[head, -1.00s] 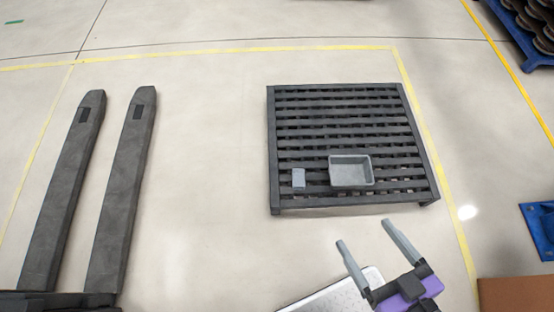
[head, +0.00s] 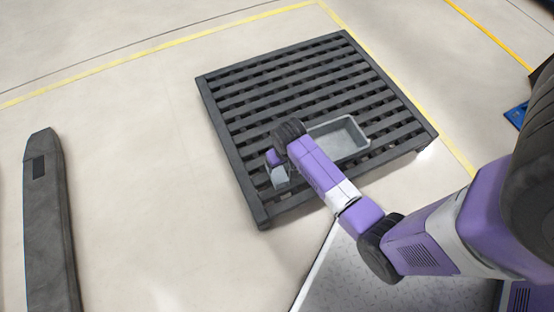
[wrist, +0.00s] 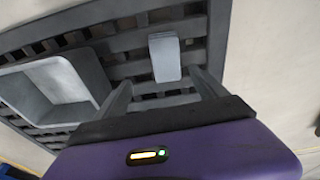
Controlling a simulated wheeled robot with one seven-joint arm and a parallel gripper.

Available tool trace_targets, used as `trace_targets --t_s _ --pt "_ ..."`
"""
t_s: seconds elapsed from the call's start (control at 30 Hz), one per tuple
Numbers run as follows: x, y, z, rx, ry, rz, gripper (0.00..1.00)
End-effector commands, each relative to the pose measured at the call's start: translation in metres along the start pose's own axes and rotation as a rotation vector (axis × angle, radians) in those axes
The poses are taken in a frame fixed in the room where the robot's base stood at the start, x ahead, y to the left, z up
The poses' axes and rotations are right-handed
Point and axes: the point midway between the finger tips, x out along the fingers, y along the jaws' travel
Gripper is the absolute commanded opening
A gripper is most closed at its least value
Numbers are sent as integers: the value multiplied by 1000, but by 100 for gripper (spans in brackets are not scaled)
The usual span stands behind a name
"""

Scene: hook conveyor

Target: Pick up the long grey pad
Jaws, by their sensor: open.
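The long grey pad (wrist: 165,57) lies on the slats of the dark pallet (wrist: 122,43), seen in the wrist view. My gripper (wrist: 160,80) is open and empty, with one grey finger toward each side of the pad's near end. Most of the pad extends beyond the fingertips in that view. I cannot tell how far above the pad the fingers are. In the head view my gripper (head: 277,174) is over the front left part of the pallet (head: 236,160), and my wrist hides much of that spot.
A grey open tray (head: 340,136) sits on the pallet close to the pad; it also shows in the wrist view (wrist: 50,85). It looks empty. A dark fork (head: 48,215) lies at the far left. Floor between fork and pallet is clear.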

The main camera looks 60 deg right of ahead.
Motion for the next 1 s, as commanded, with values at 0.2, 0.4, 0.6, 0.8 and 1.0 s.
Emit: trace_targets --t_s 0.2,0.4,0.6,0.8,1.0 --pt "31 -12 -16 70 -135 -21 82" --pt "43 -14 -16 82 -168 -26 82" --pt "59 -15 -13 80 -167 -25 82" --pt "76 -14 -8 80 -166 -25 82" --pt "102 -14 -2 80 -166 -25 82"
